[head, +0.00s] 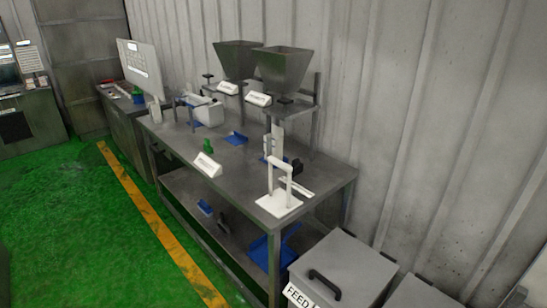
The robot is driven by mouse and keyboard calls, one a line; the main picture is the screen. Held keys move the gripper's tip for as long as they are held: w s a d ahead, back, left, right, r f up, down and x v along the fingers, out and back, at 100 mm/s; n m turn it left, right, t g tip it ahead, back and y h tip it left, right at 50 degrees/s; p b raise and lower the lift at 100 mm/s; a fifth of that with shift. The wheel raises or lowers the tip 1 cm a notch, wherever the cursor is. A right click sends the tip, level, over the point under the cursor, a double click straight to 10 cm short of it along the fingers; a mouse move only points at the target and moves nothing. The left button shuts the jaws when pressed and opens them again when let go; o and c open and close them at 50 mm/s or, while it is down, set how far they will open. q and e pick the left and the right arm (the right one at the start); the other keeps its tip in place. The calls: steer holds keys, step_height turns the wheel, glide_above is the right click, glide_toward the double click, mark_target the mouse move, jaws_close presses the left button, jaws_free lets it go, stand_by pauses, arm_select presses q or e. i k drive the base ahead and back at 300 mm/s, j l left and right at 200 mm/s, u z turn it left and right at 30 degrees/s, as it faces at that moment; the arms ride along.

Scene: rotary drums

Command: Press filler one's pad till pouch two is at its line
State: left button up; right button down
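Two grey funnel-shaped hoppers, the left one (238,58) and the right one (283,68), stand on raised stands at the back of the metal table (235,165). Each has a small white label plate in front, the left plate (228,88) and the right plate (258,99). Their text is too small to read, so I cannot tell which is filler one. I cannot make out a pad, a pouch or a fill line. Neither of my grippers is in view.
A white stand (279,203) is at the table's near corner, with a white sign (208,164) and green object (208,146) nearby. A blue scoop-like piece (236,138) lies mid-table. A grey lidded bin (343,270) stands at the near end. The green floor (70,200) at left is clear.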

mark_target(285, 101)
steer(key=i+j+u, duration=0.2)
steer(key=i+j, duration=0.15)
steer(key=i, duration=0.4)
steer(key=i+j+u, duration=0.2)
steer(key=i, duration=0.55)
steer(key=i+j+u, duration=0.2)
steer(key=i, duration=0.6)
steer(key=l, duration=0.1)
